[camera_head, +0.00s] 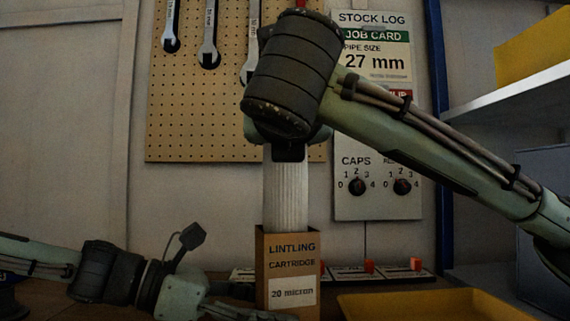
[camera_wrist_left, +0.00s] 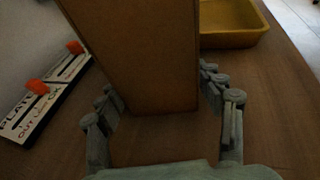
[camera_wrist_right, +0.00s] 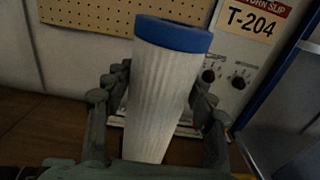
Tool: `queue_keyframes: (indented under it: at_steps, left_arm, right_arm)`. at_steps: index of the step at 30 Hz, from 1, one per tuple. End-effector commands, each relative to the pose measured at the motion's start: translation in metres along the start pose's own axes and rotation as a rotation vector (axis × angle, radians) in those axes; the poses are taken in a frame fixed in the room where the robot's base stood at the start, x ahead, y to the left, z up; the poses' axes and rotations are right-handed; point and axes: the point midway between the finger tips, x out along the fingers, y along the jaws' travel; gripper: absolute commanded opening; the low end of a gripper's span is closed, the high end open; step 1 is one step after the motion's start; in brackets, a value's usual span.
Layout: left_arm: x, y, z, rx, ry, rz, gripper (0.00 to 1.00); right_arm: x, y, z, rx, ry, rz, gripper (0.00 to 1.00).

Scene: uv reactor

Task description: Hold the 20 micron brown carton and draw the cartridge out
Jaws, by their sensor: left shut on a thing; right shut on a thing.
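The brown carton (camera_head: 292,268) stands upright on the bench, labelled "LINTLING CARTRIDGE" and "20 micron". The white pleated cartridge (camera_head: 286,195) stands upright with its lower end inside the carton's open top and a long part above the rim. My left gripper (camera_wrist_left: 165,105) is shut on the carton low down, with a finger on each side in the left wrist view. My right gripper (camera_wrist_right: 160,95) is shut on the cartridge, whose blue end cap (camera_wrist_right: 174,34) shows in the right wrist view. In the head view my right arm hides the cartridge's top.
A yellow tray (camera_head: 430,303) lies right of the carton. Plates with orange-red blocks (camera_head: 369,265) lie behind it. A pegboard (camera_head: 190,120) with wrenches and a stock log panel (camera_head: 376,205) are on the wall. A shelf (camera_head: 505,92) stands at right.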

Motion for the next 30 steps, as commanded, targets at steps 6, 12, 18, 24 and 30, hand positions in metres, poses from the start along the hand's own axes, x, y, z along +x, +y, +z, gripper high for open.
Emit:
queue_keyframes:
  at_steps: [6, 12, 18, 24, 30]
  left_arm:
    - [0.0, 0.0, -0.001, -0.001, 0.001, 0.0, 0.51]
    - [0.0, 0.0, -0.001, -0.001, 0.001, 0.0, 0.79]
    - [0.0, 0.0, 0.0, 0.0, 0.0, 0.0, 0.91]
    - [0.0, 0.0, 0.0, 0.0, 0.0, 0.0, 0.91]
    - [-0.018, 0.001, 0.001, 0.003, -0.002, 0.003, 0.91]
  right_arm:
    - [-0.001, 0.0, 0.006, 0.001, -0.002, 0.002, 0.0]
    - [-0.001, 0.0, 0.005, 0.001, -0.002, 0.001, 0.0]
    - [0.0, 0.0, 0.005, 0.001, -0.002, 0.001, 0.0]
    - [0.0, 0.0, 0.005, 0.001, -0.002, 0.001, 0.0]
    - [0.0, 0.0, 0.005, 0.001, -0.002, 0.001, 0.0]
